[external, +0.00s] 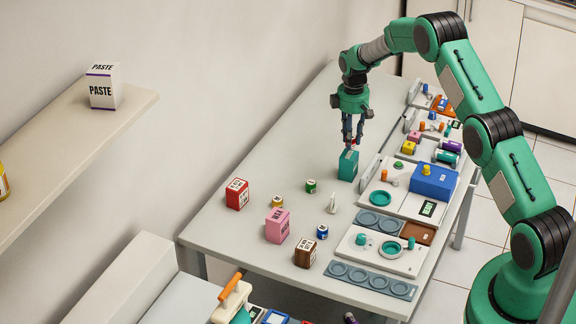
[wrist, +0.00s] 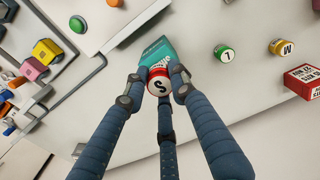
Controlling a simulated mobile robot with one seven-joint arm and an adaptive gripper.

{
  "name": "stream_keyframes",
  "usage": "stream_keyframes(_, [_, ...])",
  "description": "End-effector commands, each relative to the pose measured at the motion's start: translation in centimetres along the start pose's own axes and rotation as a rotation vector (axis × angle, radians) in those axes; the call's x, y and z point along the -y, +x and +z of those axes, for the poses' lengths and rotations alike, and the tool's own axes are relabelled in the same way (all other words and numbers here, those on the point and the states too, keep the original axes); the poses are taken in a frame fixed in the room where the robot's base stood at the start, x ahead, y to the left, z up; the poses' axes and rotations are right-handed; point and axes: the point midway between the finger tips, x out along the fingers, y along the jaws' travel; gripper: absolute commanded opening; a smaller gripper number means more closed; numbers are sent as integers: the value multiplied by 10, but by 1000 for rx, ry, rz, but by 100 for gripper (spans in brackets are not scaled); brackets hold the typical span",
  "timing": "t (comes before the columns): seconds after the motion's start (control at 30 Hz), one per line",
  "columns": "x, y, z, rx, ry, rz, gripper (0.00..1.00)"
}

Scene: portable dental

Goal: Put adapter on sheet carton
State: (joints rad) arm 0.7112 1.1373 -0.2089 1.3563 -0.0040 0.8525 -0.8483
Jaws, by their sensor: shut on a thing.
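My gripper (external: 352,142) points down at the far middle of the table. In the wrist view its three dark fingers (wrist: 160,90) are closed around a small red-and-white cylinder (wrist: 159,84) marked S, which I take as the adapter. In the external view only a bit of its red shows between the fingertips. A teal carton (external: 347,167), which I take as the sheet carton, stands upright on the table just below the gripper. In the wrist view the carton (wrist: 155,50) is partly hidden behind the adapter. I cannot tell whether the adapter touches its top.
A red box (external: 237,194), a pink box (external: 277,226) and a brown box (external: 306,253) stand on the left and near part of the table. Small green, yellow and blue cylinders and a white cone (external: 332,204) lie between. Equipment trays and a blue box (external: 433,182) fill the right side.

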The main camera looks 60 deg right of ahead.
Motion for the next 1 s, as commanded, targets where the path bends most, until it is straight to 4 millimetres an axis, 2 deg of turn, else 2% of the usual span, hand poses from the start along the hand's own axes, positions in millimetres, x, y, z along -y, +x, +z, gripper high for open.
stream_keyframes(0.53, [-4, 2, -3, 0, 0, 0, 0])
stream_keyframes(1.0, [-3, 34, -3, 0, 0, 0, 0])
